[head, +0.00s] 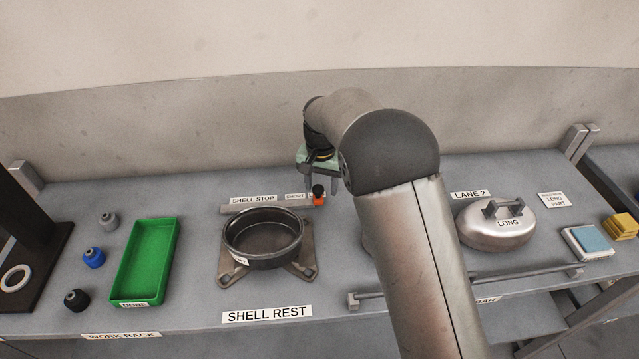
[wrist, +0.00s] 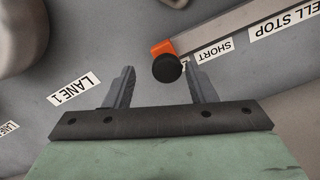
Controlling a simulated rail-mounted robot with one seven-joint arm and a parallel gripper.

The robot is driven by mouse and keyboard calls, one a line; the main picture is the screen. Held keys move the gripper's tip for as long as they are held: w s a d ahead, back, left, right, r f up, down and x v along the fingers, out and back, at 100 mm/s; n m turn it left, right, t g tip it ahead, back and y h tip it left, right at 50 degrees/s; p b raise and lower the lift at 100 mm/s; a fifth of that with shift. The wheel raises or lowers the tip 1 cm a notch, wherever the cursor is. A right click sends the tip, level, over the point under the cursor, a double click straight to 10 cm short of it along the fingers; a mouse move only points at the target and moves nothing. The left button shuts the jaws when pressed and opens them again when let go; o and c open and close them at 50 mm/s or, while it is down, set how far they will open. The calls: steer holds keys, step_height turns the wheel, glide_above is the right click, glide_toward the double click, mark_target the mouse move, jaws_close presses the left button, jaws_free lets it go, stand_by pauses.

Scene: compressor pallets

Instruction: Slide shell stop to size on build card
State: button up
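The shell stop is a grey rail (head: 265,208) behind the shell rest, labelled SHELL STOP and SHORT, with a partly hidden label starting with L. Its orange slider (head: 319,201) with a black knob (head: 318,190) sits at the rail's right end, by the L label. In the wrist view the knob (wrist: 167,68) shows between and just beyond my fingertips, beside the orange block (wrist: 161,48). My gripper (wrist: 160,80) is open and empty; it also shows in the head view (head: 319,175), above the slider. A white card (head: 551,200) at right reads LONG PART.
A dark round shell (head: 262,238) sits on the shell rest (head: 228,265) in front of the rail. A green DONE tray (head: 143,262) and several knobs lie left. A silver LONG dome (head: 497,222) stands right on lane 2. My arm hides lane 1 in the head view.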

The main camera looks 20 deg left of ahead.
mark_target(320, 188)
steer(key=shift+a, duration=0.1)
steer(key=shift+r, duration=0.1)
steer(key=shift+r, duration=0.3)
step_height(320, 188, up, 17)
steer(key=b, duration=0.1)
steer(key=shift+f, duration=0.2)
